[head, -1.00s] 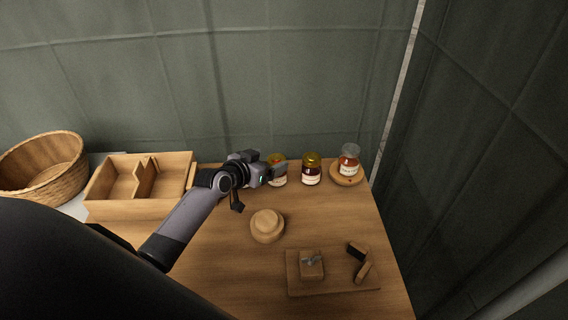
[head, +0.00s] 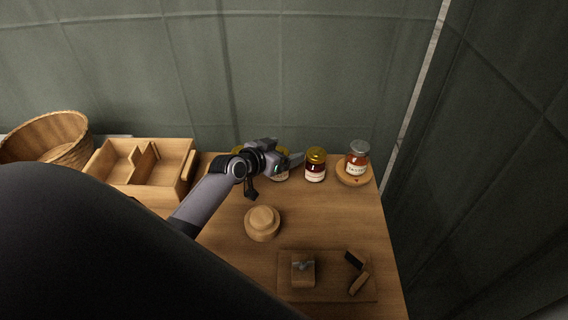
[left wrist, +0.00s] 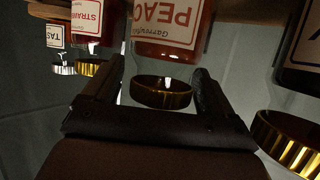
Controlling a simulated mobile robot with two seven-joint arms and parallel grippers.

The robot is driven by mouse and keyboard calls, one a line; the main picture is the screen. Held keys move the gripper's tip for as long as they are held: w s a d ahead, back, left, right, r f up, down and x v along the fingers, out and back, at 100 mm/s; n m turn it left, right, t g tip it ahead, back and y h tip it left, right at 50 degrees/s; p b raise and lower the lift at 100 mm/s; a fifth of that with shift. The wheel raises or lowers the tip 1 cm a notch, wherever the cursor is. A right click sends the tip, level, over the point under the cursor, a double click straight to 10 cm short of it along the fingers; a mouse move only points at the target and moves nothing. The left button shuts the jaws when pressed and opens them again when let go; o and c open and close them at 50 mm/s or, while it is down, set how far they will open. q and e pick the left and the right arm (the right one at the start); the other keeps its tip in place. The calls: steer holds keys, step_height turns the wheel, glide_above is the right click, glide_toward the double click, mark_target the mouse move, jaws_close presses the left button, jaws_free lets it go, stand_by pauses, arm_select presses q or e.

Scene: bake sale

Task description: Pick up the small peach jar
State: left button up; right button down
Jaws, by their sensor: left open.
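The peach jar has a gold lid and a label reading "PEAC". In the left wrist view, which shows the jars upside down, the peach jar (left wrist: 166,28) stands between the two fingers of my left gripper (left wrist: 160,72), with clear space beside its lid. In the head view the peach jar (head: 283,177) is mostly hidden behind my left gripper (head: 292,162). The gripper is open and holds nothing. My right gripper is not in view.
A dark-red strawberry jar (head: 315,168) stands just right. A silver-lidded jar (head: 356,160) sits on a round wooden stand (head: 352,179). Another gold-lidded jar (left wrist: 292,138) is close on the other side. A divided wooden box (head: 150,186), basket (head: 70,135), round wooden piece (head: 262,223) and board (head: 328,290) are around.

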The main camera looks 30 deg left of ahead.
arm_select(q)
steer(key=shift+s, duration=0.1)
steer(key=c, duration=1.3)
steer(key=shift+r, duration=0.1)
